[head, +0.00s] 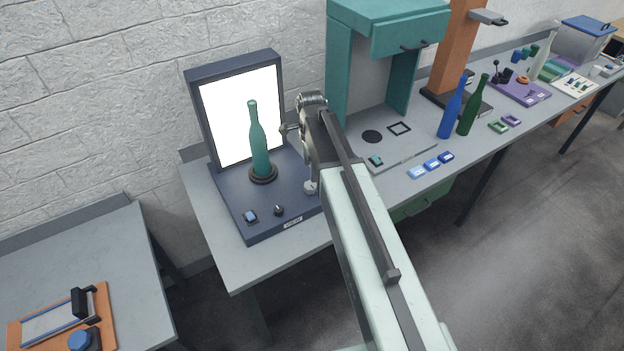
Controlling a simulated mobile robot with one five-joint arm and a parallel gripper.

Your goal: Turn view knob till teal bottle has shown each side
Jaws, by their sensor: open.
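The teal bottle (259,142) stands upright on a dark round spindle (263,177) in front of a bright white lit panel (228,112). The spindle sits on a dark blue base (230,195). A small dark knob (278,210) is on the base's front, beside a blue button (250,217) and above a white label (293,223). My gripper (298,158) is open, to the right of the bottle and above the base's right side. It appears apart from both the bottle and the knob. My arm hides the base's right edge.
A teal cabinet (342,75) stands behind my arm. Blue (452,112) and green (473,108) bottles stand further right, with small blue blocks (432,165) in front. A lower table (70,255) holds an orange board at bottom left. Floor shows between the tables.

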